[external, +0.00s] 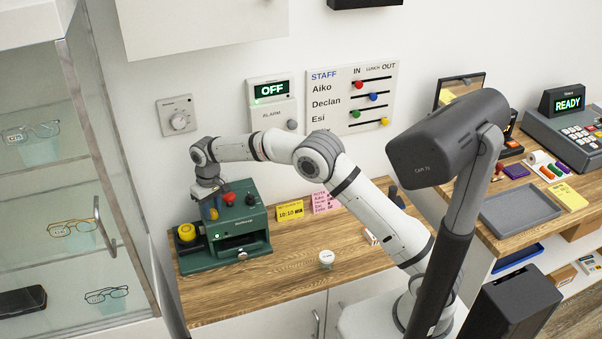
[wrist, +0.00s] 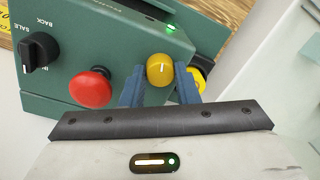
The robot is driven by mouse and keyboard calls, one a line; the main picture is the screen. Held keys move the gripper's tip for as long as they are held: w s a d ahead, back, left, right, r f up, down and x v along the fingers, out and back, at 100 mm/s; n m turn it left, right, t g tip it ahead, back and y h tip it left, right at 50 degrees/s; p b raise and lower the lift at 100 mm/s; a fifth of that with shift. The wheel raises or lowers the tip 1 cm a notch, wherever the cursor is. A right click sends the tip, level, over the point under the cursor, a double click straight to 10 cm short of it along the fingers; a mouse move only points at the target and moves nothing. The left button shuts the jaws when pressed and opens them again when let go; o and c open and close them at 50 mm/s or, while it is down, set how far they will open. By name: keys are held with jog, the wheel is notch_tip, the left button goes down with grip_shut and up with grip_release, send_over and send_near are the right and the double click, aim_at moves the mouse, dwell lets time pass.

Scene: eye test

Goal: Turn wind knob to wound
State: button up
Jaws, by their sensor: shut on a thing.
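The wind knob appears to be the small yellow knob (wrist: 160,70) with a pale pointer line, on the green machine (wrist: 130,30). My gripper (wrist: 160,88) is shut on it, one blue finger on each side, in the wrist view. In the external view the machine (external: 258,240) stands at the left end of the wooden counter, and my gripper (external: 210,210) points down at its left part. There the held knob is mostly hidden by the fingers. I cannot read any marks around the knob, so its setting is unclear.
A red button (wrist: 90,88) and a black selector (wrist: 38,52) marked BACK and SALE sit beside the held knob. A larger yellow part (external: 186,232) is at the machine's left. A glass cabinet (external: 75,150) stands close left. A small white round item (external: 326,258) lies on the counter.

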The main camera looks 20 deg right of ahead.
jog(key=m, duration=0.6)
jog(key=shift+r+m, duration=0.1)
jog(key=shift+m, duration=0.2)
jog(key=m, duration=0.6)
jog(key=shift+t+b, duration=0.3)
jog(key=m, duration=0.6)
jog(key=shift+m, duration=0.3)
jog(key=m, duration=0.6)
jog(key=shift+s+a+m+h, duration=0.1)
jog(key=shift+m+h, duration=0.2)
jog(key=shift+m, duration=0.1)
jog(key=o, duration=1)
